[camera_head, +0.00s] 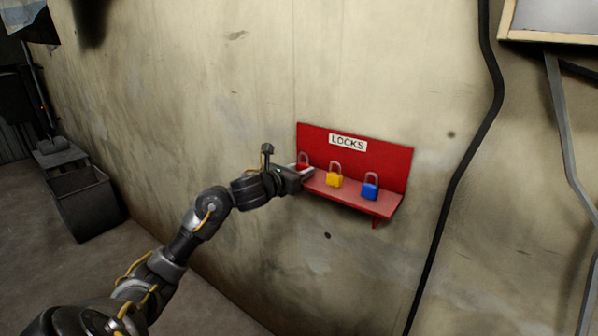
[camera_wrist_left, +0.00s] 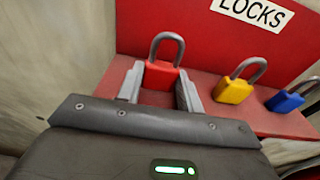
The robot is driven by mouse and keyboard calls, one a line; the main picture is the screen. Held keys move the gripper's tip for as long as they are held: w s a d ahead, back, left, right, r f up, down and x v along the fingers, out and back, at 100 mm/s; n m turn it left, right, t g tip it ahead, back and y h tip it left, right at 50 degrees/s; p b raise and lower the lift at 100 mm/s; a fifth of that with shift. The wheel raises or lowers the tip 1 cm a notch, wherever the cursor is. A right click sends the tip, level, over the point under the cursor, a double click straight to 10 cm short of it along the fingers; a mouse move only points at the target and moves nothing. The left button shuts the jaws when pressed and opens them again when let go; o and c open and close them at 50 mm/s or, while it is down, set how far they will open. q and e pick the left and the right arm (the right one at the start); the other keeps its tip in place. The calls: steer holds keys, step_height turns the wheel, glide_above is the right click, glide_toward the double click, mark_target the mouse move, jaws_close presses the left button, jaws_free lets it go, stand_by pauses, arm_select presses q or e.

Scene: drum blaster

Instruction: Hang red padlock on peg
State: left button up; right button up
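The red padlock (camera_wrist_left: 160,76) stands upright on the red shelf at its left end, its grey shackle up. In the head view the padlock (camera_head: 303,160) is partly hidden by my left gripper (camera_head: 306,171). In the left wrist view my left gripper (camera_wrist_left: 160,92) is open, one finger on each side of the padlock's body. Small gaps seem to show beside the body; I cannot tell if either finger touches it. No peg can be made out in either view. My right gripper is not in view.
The red shelf (camera_head: 384,206), with a LOCKS label (camera_head: 348,142), is fixed to the wall. A yellow padlock (camera_head: 334,178) and a blue padlock (camera_head: 370,188) stand to the right. A black cable (camera_head: 459,190) runs down the wall. A dark bin (camera_head: 88,205) stands at far left.

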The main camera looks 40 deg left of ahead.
arm_select(q)
steer(key=shift+c, duration=1.2)
steer(key=shift+r+p, duration=0.35)
steer(key=shift+r, duration=0.35)
steer(key=shift+s, duration=0.1)
steer(key=s, duration=1.1)
steer(key=shift+s+d+b, duration=0.15)
steer(key=shift+s+b, duration=0.2)
steer(key=shift+s, duration=0.05)
